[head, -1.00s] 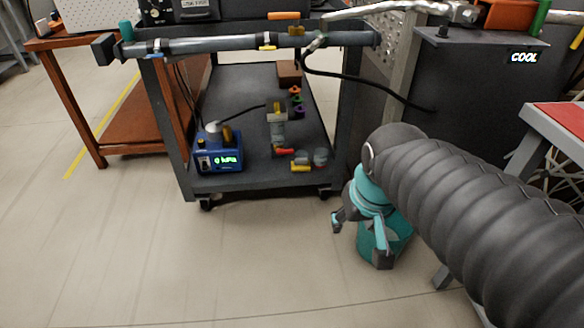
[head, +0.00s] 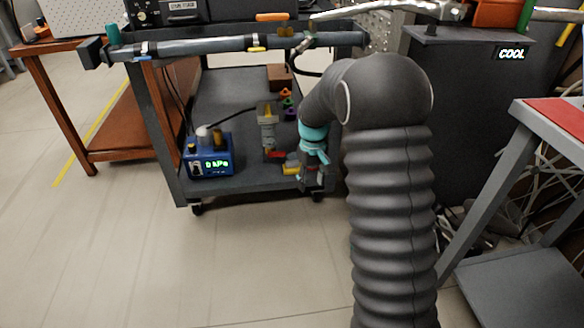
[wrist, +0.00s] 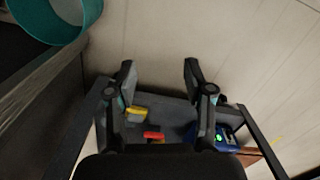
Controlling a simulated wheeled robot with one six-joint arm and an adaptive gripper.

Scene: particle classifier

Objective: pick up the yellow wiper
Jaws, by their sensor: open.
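A small yellow piece, which I take for the yellow wiper (head: 290,169), lies near the front edge of the cart's lower shelf (head: 240,178). It also shows in the wrist view (wrist: 137,112), beside the left finger. A red piece (head: 277,154) lies just behind it and shows in the wrist view (wrist: 153,135) as well. My gripper (head: 312,184) hangs at the shelf's front right, just right of the yellow piece. In the wrist view my gripper (wrist: 160,78) has its fingers wide apart with nothing between them. The yellow piece's exact shape is too small to tell.
A blue pump box (head: 208,160) stands left on the shelf. A grey-and-yellow fitting (head: 268,120) and small coloured knobs (head: 287,98) stand behind. The cart's rail (head: 210,46) crosses above. A teal bin (wrist: 60,15) shows in the wrist view. The floor in front is clear.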

